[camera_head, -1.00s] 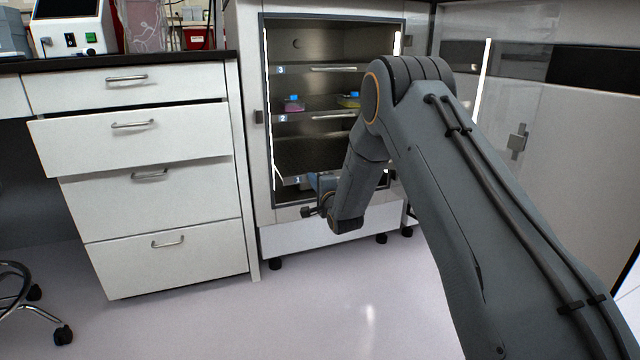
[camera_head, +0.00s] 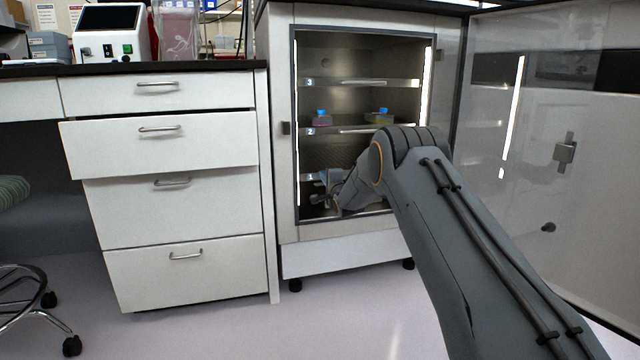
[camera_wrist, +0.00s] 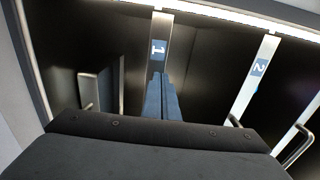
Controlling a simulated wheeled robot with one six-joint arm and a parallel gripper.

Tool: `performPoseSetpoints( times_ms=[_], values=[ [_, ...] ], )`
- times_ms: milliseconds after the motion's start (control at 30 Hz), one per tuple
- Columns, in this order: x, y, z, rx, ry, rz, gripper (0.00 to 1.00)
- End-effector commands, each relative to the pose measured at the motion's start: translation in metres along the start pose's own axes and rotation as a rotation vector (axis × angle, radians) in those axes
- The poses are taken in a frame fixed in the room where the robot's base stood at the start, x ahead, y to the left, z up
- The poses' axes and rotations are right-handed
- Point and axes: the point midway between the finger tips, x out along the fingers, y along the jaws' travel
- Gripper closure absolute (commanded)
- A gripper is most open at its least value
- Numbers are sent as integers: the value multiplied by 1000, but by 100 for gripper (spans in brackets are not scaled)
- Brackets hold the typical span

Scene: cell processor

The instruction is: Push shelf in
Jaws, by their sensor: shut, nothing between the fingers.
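The open cabinet (camera_head: 286,215) holds several metal shelves with numbered front strips. Shelf 3 (camera_head: 345,83) is on top and shelf 2 (camera_head: 345,130) is below it. Shelf 1 (camera_head: 312,177) is lowest and partly hidden by my arm. In the wrist view, the shelf 1 strip (camera_wrist: 157,30) with its blue label is straight ahead of my gripper. My gripper (camera_wrist: 160,80) is shut and empty, its tips at or very near that strip; contact is unclear. In the head view my gripper (camera_head: 322,190) is inside the lower cabinet opening.
Shelf 2 carries flasks with blue caps (camera_head: 320,113). The cabinet door (camera_head: 510,160) stands open at right. A drawer unit (camera_head: 170,230) is at left, with one drawer (camera_head: 160,145) slightly out. Shelf handles (camera_wrist: 298,146) stick out. The floor in front is clear.

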Motion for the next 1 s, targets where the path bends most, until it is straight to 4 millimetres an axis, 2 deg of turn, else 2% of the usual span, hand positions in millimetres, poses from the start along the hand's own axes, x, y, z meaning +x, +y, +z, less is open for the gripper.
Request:
performPoseSetpoints(
  times_ms=[567,767,1000],
  values=[
    [3,-5,1,1,0,-5,100],
    [-9,-7,2,1,-2,-3,100],
    [-34,-7,1,1,-2,2,100]
  ],
)
